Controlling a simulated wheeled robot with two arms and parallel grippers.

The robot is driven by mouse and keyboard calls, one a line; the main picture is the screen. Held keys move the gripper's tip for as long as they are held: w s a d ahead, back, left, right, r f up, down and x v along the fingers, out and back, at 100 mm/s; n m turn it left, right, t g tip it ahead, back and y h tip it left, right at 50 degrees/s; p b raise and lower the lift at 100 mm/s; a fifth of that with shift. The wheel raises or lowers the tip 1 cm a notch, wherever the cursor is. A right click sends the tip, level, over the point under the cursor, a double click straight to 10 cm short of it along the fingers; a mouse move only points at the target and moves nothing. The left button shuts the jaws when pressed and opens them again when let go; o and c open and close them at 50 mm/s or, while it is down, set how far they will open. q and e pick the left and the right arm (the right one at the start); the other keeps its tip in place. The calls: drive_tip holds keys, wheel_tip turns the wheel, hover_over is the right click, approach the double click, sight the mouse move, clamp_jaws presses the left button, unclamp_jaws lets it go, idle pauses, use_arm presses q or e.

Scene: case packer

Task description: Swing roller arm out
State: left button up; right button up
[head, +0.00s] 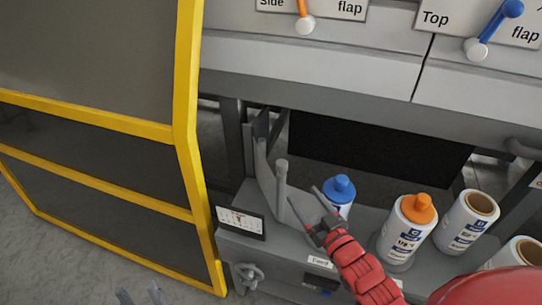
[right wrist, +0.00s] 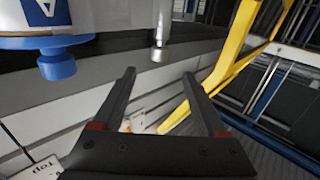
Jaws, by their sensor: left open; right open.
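The grey roller arm (head: 266,175) is a curved bar at the left end of the machine's lower shelf, with an upright round-topped post (head: 281,190) beside it. A grey cylinder end that looks like this post (right wrist: 160,32) shows beyond the fingertips in the right wrist view. My right gripper (head: 302,208) is open and empty, just right of the post; its fingers point towards it, with a gap. It is also open in the right wrist view (right wrist: 158,73). Only the tips of my left gripper (head: 140,296) show at the bottom edge, apart and empty.
A blue-capped bottle (head: 340,190) stands close behind my right gripper. A yellow-framed guard door (head: 186,130) is on the left. A small panel (head: 240,222) is on the shelf front.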

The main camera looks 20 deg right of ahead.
drive_tip(key=w+a, duration=0.3)
drive_tip(key=w, duration=1.3)
drive_tip(key=shift+a, duration=0.1)
clamp_jaws()
idle(0.8)
